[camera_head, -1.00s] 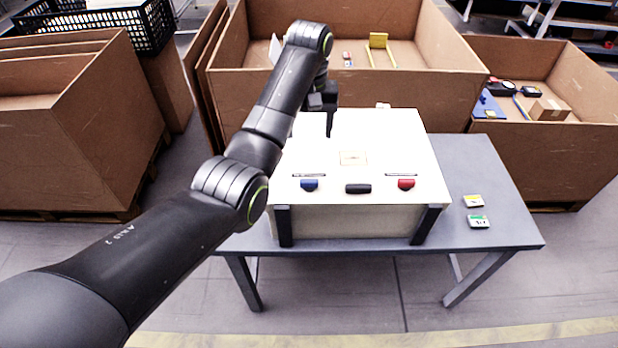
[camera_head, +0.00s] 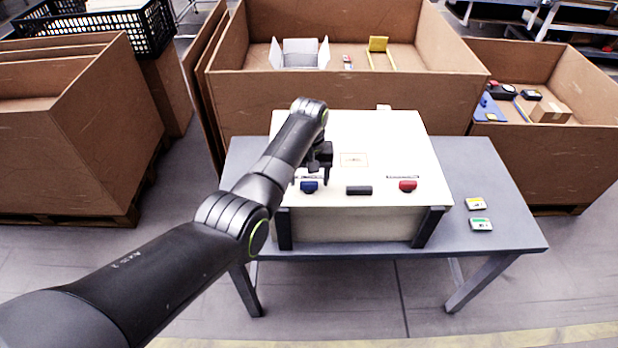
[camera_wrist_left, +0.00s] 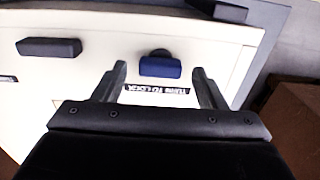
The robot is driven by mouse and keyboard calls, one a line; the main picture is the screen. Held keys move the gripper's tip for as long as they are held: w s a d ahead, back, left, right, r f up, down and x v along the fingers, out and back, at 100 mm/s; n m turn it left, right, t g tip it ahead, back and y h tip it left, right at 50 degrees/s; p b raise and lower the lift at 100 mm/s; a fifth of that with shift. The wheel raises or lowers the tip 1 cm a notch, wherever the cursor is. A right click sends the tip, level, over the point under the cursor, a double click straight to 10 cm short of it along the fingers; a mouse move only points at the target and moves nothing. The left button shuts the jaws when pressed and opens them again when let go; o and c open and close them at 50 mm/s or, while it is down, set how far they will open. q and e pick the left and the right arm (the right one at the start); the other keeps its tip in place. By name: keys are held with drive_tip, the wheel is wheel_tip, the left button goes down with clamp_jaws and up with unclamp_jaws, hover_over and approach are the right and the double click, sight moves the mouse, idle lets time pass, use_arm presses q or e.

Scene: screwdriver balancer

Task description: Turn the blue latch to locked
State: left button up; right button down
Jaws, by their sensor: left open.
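The blue latch (camera_head: 309,186) sits on the top of a white box (camera_head: 400,140), near its front edge and left of a black handle (camera_head: 359,190). My left gripper (camera_head: 326,180) is over the box, just behind and beside the latch. In the left wrist view the gripper (camera_wrist_left: 160,78) is open, and the blue latch (camera_wrist_left: 160,67) shows between and just beyond its fingertips. A printed label (camera_wrist_left: 157,89) beside the latch reads "TURN TO LOCK". I cannot tell whether the fingers touch the latch. My right gripper is not in view.
A red latch (camera_head: 407,185) is at the right of the box top. The box stands on a grey table (camera_head: 480,165); two small cards (camera_head: 477,204) lie to its right. Large cardboard bins (camera_head: 350,95) stand behind. The table's right side is mostly free.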

use_arm(q)
drive_tip(key=shift+f, duration=0.6)
drive_tip(key=c, duration=1)
